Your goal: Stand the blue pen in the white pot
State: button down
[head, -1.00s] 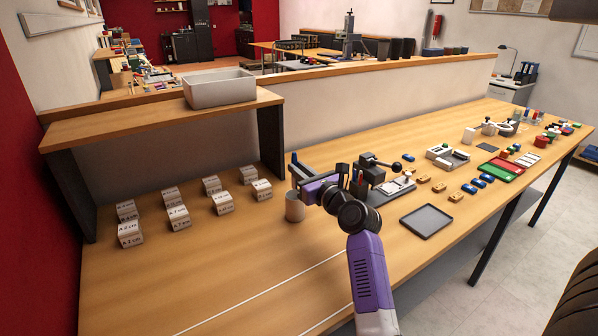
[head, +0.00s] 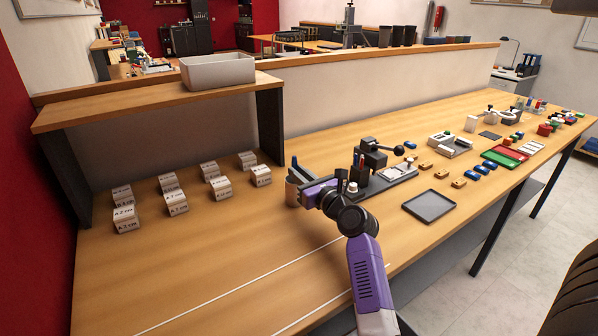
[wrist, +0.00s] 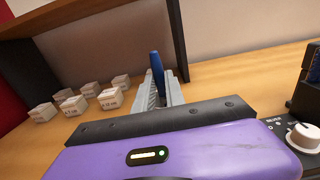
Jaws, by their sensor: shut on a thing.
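My gripper (head: 298,174) is shut on the blue pen (head: 294,161), which stands roughly upright with its top above the fingers. In the wrist view the pen (wrist: 157,64) shows between the two grey fingers (wrist: 160,92). The pot is not visible in the wrist view.
Several labelled white blocks (head: 174,202) stand to the left under a wooden shelf (head: 150,103). The front left bench is clear.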

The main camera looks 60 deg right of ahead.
jog(key=shift+f, duration=0.1)
jog(key=c, duration=1.3)
grip_release()
jog(key=shift+p+v, duration=1.45)
jog(key=shift+v, duration=2.45)
